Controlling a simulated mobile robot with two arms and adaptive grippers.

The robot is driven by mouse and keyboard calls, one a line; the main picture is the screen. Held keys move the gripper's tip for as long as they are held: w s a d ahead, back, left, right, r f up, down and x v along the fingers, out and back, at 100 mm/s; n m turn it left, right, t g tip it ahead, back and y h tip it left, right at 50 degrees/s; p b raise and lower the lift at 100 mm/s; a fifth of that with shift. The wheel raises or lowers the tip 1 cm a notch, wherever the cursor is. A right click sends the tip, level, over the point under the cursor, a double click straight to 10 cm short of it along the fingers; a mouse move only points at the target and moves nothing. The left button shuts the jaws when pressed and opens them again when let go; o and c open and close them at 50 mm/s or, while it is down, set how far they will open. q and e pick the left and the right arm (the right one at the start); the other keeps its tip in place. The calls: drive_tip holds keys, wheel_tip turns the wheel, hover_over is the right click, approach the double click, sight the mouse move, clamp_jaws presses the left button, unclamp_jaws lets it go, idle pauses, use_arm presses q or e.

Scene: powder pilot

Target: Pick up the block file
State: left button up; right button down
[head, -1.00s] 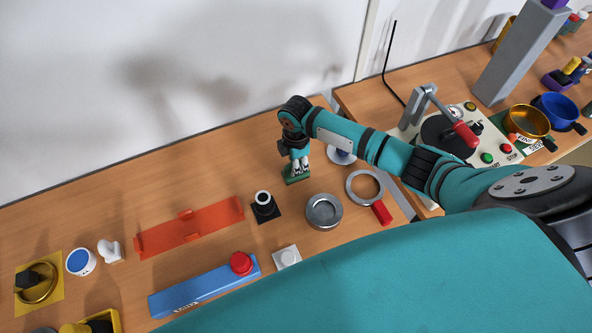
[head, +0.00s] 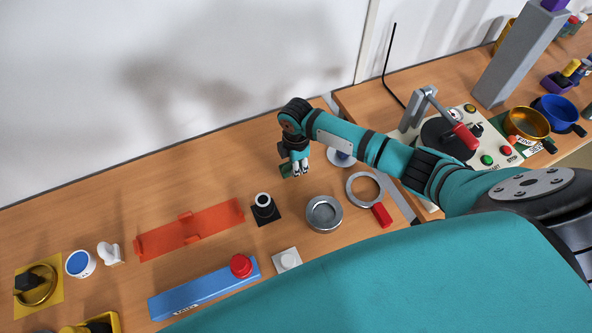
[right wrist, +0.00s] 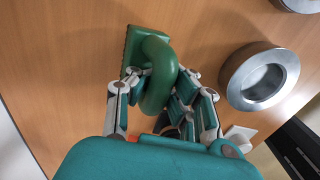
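The block file is a green block with a thick curved green handle (right wrist: 160,70) in the right wrist view. The handle sits between the fingers of my right gripper (right wrist: 163,85), which look closed against it from both sides. In the head view my right gripper (head: 299,169) points down over the table, and a small part of the green block (head: 285,170) shows at its left. The rest is hidden by the fingers. I cannot tell how far the block is above the table. My left gripper is not in view.
A steel dish (head: 324,228) and a ring with a red handle (head: 383,215) lie near. A black-based cylinder (head: 264,218), an orange tray (head: 160,238) and a blue bar with a red knob (head: 185,294) lie to the left. A lever machine (head: 455,140) stands right.

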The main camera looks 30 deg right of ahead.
wheel_tip(320, 180, up, 10)
drive_tip(key=shift+f+b, duration=0.2)
drive_tip(key=shift+b, duration=0.65)
drive_tip(key=shift+r, duration=0.25)
